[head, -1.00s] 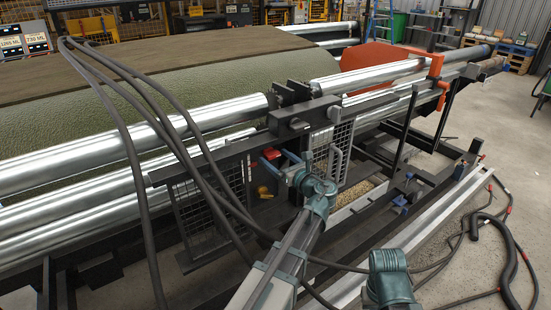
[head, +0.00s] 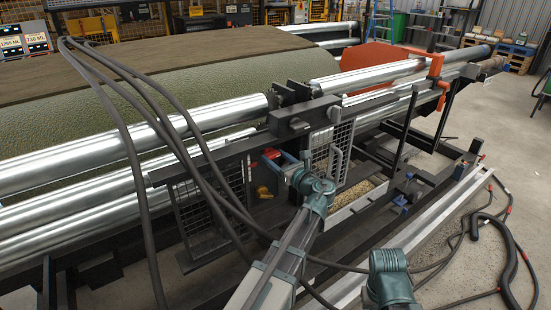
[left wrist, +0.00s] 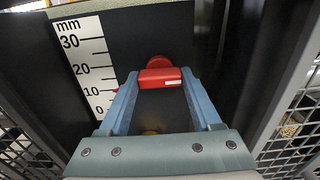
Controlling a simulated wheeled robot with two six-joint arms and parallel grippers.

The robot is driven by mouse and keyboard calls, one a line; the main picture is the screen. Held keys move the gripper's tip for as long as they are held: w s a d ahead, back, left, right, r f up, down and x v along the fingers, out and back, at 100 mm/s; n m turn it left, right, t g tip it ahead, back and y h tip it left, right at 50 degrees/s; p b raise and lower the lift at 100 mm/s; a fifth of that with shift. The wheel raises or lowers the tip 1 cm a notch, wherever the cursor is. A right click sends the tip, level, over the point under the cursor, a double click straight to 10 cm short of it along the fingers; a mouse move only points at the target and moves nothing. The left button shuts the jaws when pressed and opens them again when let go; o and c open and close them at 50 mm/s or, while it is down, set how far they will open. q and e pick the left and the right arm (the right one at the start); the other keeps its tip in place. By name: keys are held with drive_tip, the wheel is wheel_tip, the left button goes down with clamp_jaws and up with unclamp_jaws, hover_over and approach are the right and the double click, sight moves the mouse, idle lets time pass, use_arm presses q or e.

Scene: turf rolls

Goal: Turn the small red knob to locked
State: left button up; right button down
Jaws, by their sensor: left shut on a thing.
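The small red knob (left wrist: 158,77) is a red bar with a white mark at its lower right, in front of a round red base on a dark panel. In the left wrist view its bar lies roughly level. My left gripper (left wrist: 159,80) has its two blue fingers on either side of the bar, shut on it. In the head view the knob (head: 271,154) shows only in part beside the fingers of my left gripper (head: 283,158). No "locked" marking can be read. My right gripper is not in view.
A white millimetre scale (left wrist: 90,62) stands left of the knob. A yellow handle (head: 265,191) sits below it. Mesh guards (head: 331,150) flank the panel. Steel rollers (head: 130,143) and black hoses (head: 135,165) lie to the left and across the front.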

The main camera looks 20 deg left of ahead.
use_arm(q)
drive_tip(key=n, duration=0.8)
drive_tip(key=shift+n, duration=0.3)
drive_tip(key=n, duration=0.9)
drive_tip(key=shift+n, duration=0.3)
idle(0.4)
drive_tip(key=o, duration=1.4)
